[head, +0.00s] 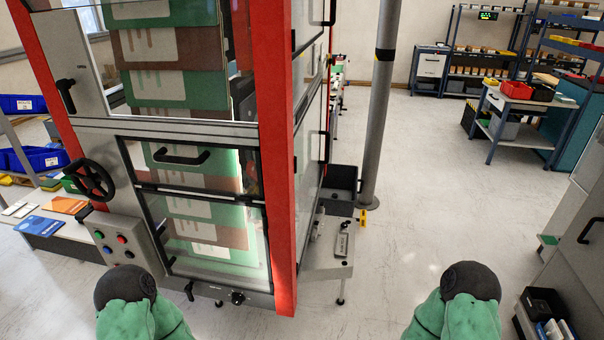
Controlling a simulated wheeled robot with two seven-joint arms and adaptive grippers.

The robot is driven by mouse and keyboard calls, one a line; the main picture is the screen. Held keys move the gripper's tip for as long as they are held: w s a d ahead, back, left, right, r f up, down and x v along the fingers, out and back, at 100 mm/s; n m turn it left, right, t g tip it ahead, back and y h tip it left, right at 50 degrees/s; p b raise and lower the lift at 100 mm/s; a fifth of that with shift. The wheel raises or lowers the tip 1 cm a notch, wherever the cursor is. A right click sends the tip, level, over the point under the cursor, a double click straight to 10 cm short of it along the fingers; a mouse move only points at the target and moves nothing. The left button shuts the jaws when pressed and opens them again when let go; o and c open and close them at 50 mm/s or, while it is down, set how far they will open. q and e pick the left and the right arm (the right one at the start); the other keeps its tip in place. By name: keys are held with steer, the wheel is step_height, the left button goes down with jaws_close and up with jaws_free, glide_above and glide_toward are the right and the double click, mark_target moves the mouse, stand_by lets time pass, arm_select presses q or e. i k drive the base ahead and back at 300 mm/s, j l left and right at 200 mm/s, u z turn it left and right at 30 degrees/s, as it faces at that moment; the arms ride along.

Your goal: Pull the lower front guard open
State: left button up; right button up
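The lower front guard (201,226) is a clear panel in a black frame, low on the front of the red-and-grey machine (271,110). It looks shut, and green and brown flat packs show behind it. A black bar handle (181,157) sits across its upper part, and a dark bar crosses the panel below the handle. Neither of my grippers is in view. Only green parts of my arms with dark round ends show at the bottom edge, left and right of the machine's front, apart from the guard.
A black handwheel (91,180) and a button box (121,238) stand left of the guard. A grey post (380,110) and a black bin (340,183) stand right of the machine. A grey cabinet (577,240) is at the right edge. The floor between is clear.

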mark_target(307, 136)
steer(key=l+u, duration=0.35)
steer(key=l, duration=0.25)
steer(key=i+l+u, duration=0.15)
steer(key=u, duration=0.25)
steer(key=i+l+u, duration=0.1)
steer(key=l+u, duration=0.35)
steer(key=i+l+u, duration=0.1)
steer(key=l+u, duration=0.3)
steer(key=j, duration=0.1)
